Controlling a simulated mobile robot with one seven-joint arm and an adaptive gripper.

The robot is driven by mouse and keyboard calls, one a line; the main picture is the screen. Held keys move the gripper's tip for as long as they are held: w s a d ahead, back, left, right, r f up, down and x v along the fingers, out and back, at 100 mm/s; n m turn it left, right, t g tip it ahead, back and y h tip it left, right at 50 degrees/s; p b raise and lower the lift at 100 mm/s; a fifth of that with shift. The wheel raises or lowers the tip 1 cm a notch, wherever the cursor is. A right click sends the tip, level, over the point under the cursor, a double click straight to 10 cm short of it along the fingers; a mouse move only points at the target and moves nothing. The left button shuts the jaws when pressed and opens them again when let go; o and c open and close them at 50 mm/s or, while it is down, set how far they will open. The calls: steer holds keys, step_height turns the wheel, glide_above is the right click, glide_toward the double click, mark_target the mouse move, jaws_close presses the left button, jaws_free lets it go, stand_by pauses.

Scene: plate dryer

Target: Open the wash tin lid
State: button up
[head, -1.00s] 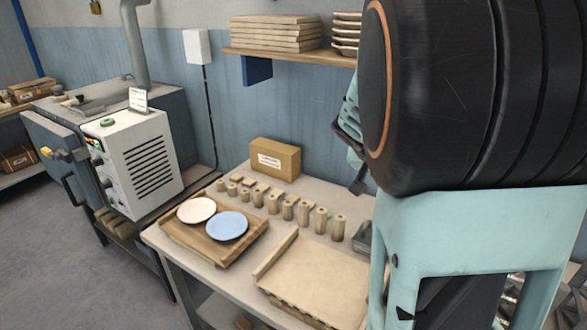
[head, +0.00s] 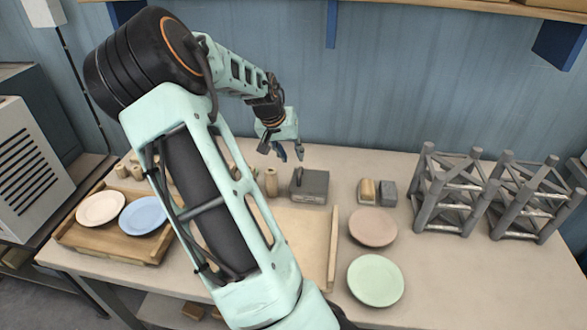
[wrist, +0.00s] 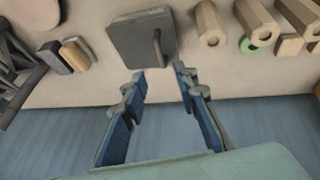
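The wash tin (head: 312,187) is a dark grey box with an upright handle (head: 298,177) on its lid, standing near the middle of the bench. The lid looks closed. In the wrist view the tin (wrist: 128,42) lies just beyond the fingertips, with the handle (wrist: 157,48) on its right side. My gripper (head: 283,154) is above and behind the tin, a little to its left, and touches nothing. In the wrist view my gripper (wrist: 158,78) has its two blue-padded fingers wide apart with nothing between them.
Wooden cylinders (head: 271,182) stand left of the tin. Two small blocks (head: 377,192), a pink plate (head: 373,227), a green plate (head: 376,280) and grey racks (head: 450,190) are to the right. A wooden tray (head: 105,243) holds two plates at left. A blue wall backs the bench.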

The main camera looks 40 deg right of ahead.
mark_target(300, 171)
steer(key=x, duration=0.9)
steer(key=shift+c, duration=0.4)
jaws_close()
